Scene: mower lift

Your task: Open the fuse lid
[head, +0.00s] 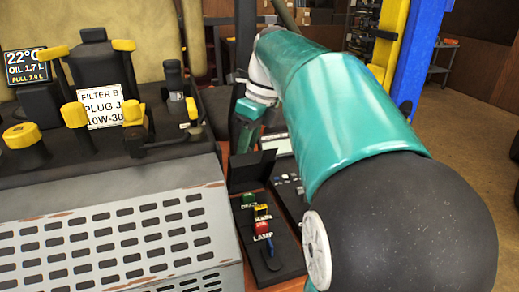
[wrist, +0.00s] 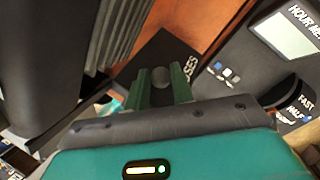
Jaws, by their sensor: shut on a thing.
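The black fuse lid (head: 251,171) stands raised at the far end of the fuse box (head: 284,262) in the head view. Green, yellow and red fuses show in the open box, with labels such as MAIN and LAMP. In the wrist view the lid (wrist: 166,48) shows part of its white lettering, "SES". My gripper (wrist: 161,77) has its two green fingers on either side of a small round grey knob at the lid and is shut on it. In the head view my gripper (head: 246,132) is just behind the lid, its fingertips mostly hidden.
A panel with a display (head: 277,146) and buttons lies right of the fuse box; its hour meter (wrist: 292,32) shows in the wrist view. A grey slotted cover (head: 115,245) and the black engine with yellow caps (head: 74,114) stand close on the left.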

